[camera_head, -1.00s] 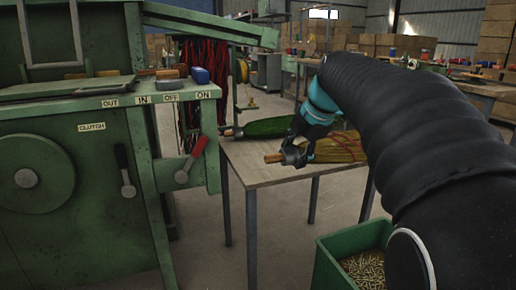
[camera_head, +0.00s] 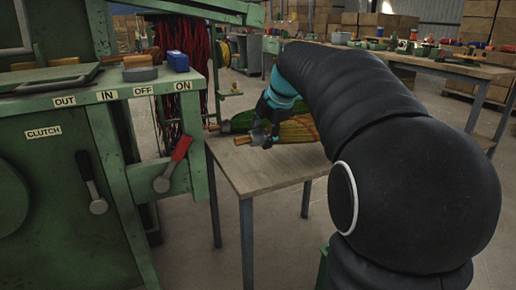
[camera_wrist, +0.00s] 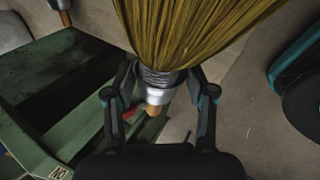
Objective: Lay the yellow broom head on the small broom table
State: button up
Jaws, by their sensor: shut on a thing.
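The yellow broom head (camera_head: 302,129) shows in the head view over the far part of the small broom table (camera_head: 262,177), its short wooden handle end pointing left. My gripper (camera_head: 262,134) is shut around its metal-bound neck. In the wrist view my gripper (camera_wrist: 160,76) has a finger on each side of the neck, with the yellow bristles (camera_wrist: 190,30) fanning upward and the wooden stub below. I cannot tell whether the broom touches the tabletop. My arm hides part of the bristles and the table's right side.
A green broom head (camera_head: 238,122) lies at the far end of the table, close behind the yellow one. The green winding machine (camera_head: 60,190) with its red lever (camera_head: 172,165) stands left. Red strands (camera_head: 180,50) hang behind it. The table's near part is clear.

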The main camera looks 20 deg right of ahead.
jog(key=w+f, duration=0.1)
jog(key=w, duration=0.1)
jog(key=w+f, duration=0.1)
jog(key=w, duration=0.1)
jog(key=w+a+f, duration=0.1)
jog(key=w+f, duration=0.1)
jog(key=shift+w+a, duration=0.1)
jog(key=shift+w, duration=0.3)
jog(key=shift+f+b, duration=0.6)
jog(key=shift+f, duration=1.4)
jog(key=o, duration=1.4)
jog(key=shift+f, duration=0.15)
